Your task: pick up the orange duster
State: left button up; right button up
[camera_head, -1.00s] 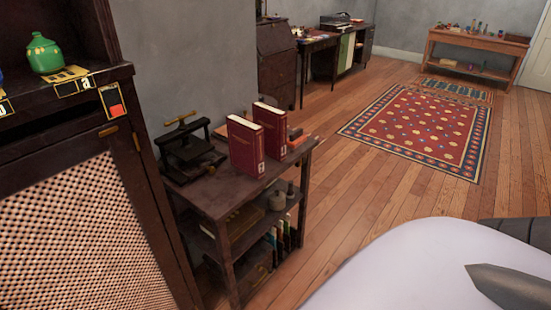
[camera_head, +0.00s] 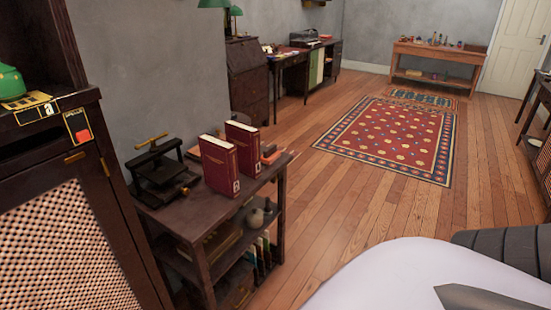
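A small orange-brown item (camera_head: 272,156) lies on top of the dark wooden shelf stand (camera_head: 200,212), at its far right end. It is partly hidden behind two upright red books (camera_head: 243,149). It may be the orange duster, but it is too small to tell. No other orange duster is clear in view. Neither of my grippers shows in the head view. Part of my own white and grey body fills the bottom right.
A black press (camera_head: 160,170) stands on the stand, left of the books. A dark cabinet with a woven front (camera_head: 60,255) and a green teapot (camera_head: 10,82) is at the left. Wooden floor (camera_head: 300,215) and a red rug (camera_head: 390,140) lie open beyond.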

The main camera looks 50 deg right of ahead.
aim_at(270, 156)
jog(key=z, duration=1.5)
jog(key=u, duration=2.4)
jog(key=z, duration=2.4)
